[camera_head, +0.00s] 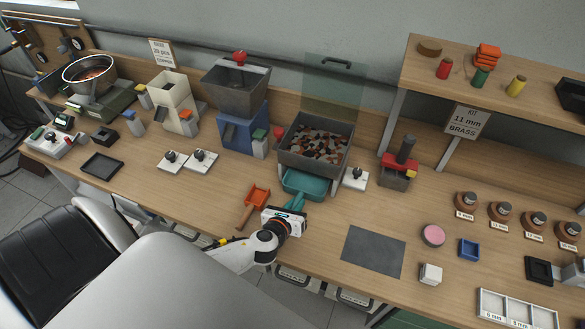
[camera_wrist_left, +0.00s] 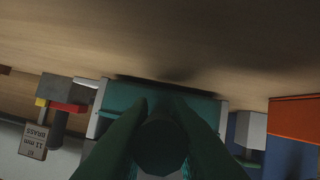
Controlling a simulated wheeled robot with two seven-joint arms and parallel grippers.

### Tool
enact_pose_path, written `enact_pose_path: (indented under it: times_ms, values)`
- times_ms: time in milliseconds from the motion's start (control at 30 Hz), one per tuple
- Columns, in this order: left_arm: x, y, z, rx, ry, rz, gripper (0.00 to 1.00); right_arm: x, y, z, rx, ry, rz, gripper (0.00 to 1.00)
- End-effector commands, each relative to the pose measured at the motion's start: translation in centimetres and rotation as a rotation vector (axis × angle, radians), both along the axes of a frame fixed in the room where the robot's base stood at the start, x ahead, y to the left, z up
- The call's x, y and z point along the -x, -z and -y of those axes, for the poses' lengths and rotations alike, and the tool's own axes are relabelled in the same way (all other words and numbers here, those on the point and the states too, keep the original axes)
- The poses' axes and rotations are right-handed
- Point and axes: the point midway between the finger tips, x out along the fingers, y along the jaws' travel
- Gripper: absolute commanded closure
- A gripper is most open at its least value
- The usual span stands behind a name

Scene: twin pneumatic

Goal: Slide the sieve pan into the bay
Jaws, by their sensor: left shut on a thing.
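The teal sieve pan (camera_head: 305,186) sits low at the front of the grey-walled hopper unit (camera_head: 311,161), which holds mixed brown, black and pale pieces. The pan's front part sticks out of the bay under the hopper, and its back part is hidden. My left gripper (camera_head: 297,204) is shut on the pan's teal handle at the front. In the left wrist view, the teal pan (camera_wrist_left: 128,106) lies between two pale side walls, ahead of the dark fingers (camera_wrist_left: 160,125). My right gripper is not in view.
An orange scoop (camera_head: 258,194) lies left of my gripper. A small lever switch (camera_head: 355,178) stands right of the hopper unit. A blue machine (camera_head: 244,128) stands to its left. A dark grey mat (camera_head: 374,251) lies to the right, with bare table around it.

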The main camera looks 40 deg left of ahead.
Motion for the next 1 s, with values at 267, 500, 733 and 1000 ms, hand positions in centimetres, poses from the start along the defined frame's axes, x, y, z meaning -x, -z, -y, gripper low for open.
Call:
enact_pose_path:
  times_ms: [267, 500, 733, 1000]
  values:
    - [-2.3, -0.1, -0.6, -0.001, -0.001, 0.004, 1.0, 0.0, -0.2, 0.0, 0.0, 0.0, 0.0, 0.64]
    - [-4.2, -0.1, -1.0, 0.0, 0.0, 0.003, 1.0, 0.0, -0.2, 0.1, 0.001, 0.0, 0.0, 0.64]
    - [-5.5, -0.1, -1.3, -0.001, -0.001, 0.003, 1.0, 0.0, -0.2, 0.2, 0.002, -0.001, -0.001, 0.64]
    - [-6.0, 0.0, -1.4, 0.0, -0.001, 0.002, 1.0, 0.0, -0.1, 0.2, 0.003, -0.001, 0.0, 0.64]
